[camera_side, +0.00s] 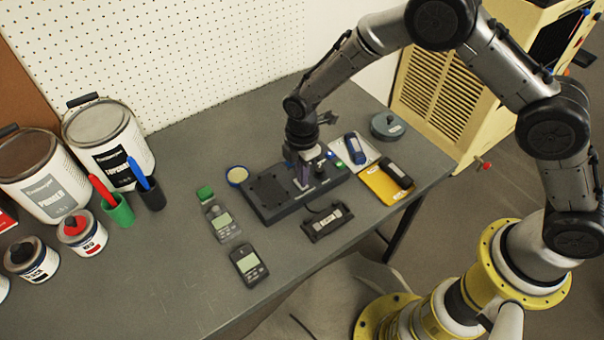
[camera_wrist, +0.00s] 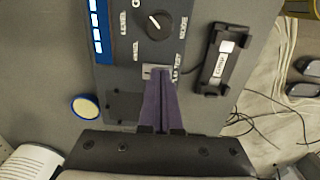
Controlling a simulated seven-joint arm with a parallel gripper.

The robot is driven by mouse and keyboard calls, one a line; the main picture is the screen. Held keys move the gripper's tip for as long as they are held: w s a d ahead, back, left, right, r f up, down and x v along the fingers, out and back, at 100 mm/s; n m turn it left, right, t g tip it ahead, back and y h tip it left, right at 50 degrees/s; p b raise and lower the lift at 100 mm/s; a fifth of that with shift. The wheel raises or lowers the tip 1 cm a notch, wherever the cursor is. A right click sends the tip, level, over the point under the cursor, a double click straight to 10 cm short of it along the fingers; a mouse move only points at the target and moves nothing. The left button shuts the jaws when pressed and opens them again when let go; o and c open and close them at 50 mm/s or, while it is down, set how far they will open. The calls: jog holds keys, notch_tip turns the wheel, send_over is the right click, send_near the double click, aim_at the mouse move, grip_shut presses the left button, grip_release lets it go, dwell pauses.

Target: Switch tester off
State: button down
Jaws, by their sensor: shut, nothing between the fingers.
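The tester (camera_side: 264,189) is a dark box on the grey table; its panel (camera_wrist: 118,75) fills the middle of the wrist view. The panel bears a black rotary knob (camera_wrist: 158,25) with a white mark and a blue-and-white display (camera_wrist: 97,25). A small light switch plate (camera_wrist: 155,71) lies below the knob, its lever position hidden or too small to tell. My gripper (camera_side: 303,182) is shut and empty, pointing down over the tester. In the wrist view its purple fingertips (camera_wrist: 160,84) are right at the switch plate; I cannot tell whether they touch it.
A black labelled holder (camera_side: 327,221) lies in front of the tester. Two handheld meters, one of them dark (camera_side: 249,264), lie at front left. A yellow tray (camera_side: 374,188) and a white tray (camera_side: 344,147) stand to the right. Paint cans (camera_side: 108,142) and marker cups stand far left.

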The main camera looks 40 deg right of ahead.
notch_tip(320, 180, up, 14)
dwell(0.5)
jog(key=d+y, duration=0.3)
jog(key=shift+s+f, duration=0.1)
jog(key=shift+s, duration=0.2)
dwell(0.5)
jog(key=shift+f, duration=0.15)
jog(key=x, duration=1.2)
jog(key=shift+d+f, duration=0.1)
jog(key=shift+d, duration=0.05)
jog(key=shift+f, duration=0.8)
